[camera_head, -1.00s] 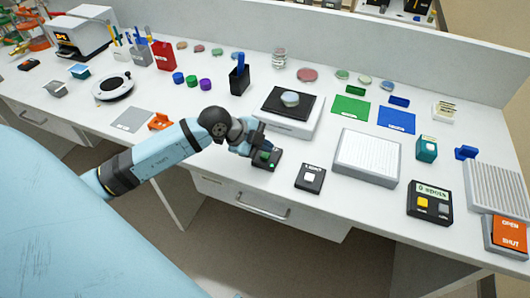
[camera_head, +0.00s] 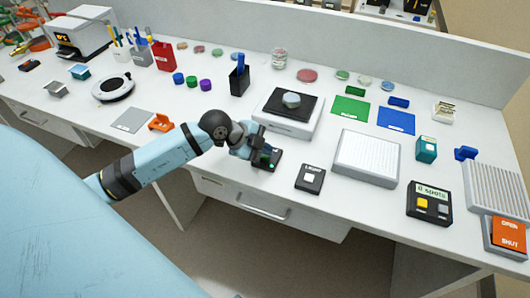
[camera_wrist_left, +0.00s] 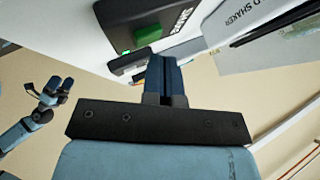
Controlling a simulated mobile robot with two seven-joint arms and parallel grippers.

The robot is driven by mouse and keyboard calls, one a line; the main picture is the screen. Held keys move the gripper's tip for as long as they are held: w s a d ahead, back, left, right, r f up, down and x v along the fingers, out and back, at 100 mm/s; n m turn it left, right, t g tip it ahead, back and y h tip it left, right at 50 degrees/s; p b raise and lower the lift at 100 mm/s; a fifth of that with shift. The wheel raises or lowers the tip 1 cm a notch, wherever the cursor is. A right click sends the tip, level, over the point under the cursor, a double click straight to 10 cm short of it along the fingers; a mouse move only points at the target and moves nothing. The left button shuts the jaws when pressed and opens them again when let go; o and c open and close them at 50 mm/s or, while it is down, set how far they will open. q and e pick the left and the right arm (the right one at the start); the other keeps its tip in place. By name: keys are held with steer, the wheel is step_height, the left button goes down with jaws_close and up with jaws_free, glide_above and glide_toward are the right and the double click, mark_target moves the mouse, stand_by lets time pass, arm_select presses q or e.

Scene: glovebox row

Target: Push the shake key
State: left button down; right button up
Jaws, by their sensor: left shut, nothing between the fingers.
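The shake key is a green button on a small black box (camera_head: 269,160) at the bench's front edge, left of the black LIGHT box (camera_head: 311,178). Its green button (camera_wrist_left: 148,33) shows clearly in the left wrist view, just beyond the fingertips. My left gripper (camera_head: 261,147) is shut and empty, close over the box and partly hiding it. In the wrist view its blue fingers (camera_wrist_left: 164,68) are together and a small gap seems to separate them from the button; contact cannot be told. My right gripper (camera_wrist_left: 61,86) shows small at the left, fingers apart.
A white ribbed plate (camera_head: 366,157) lies to the right. An orange stand (camera_head: 160,122) and a grey mat (camera_head: 131,120) are at the left. A drawer handle (camera_head: 263,212) is below the edge.

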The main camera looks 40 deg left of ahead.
mark_target(265, 157)
arm_select(q)
steer(key=shift+f, duration=0.45)
stand_by(0.3)
steer(key=shift+r+p, duration=0.9)
steer(key=shift+p, duration=0.3)
steer(key=shift+r+p, duration=0.45)
steer(key=shift+p, duration=0.05)
step_height(265, 157, up, 4)
steer(key=p, duration=0.5)
steer(key=shift+r, duration=0.25)
steer(key=shift+r+p, duration=0.3)
steer(key=shift+p, duration=0.3)
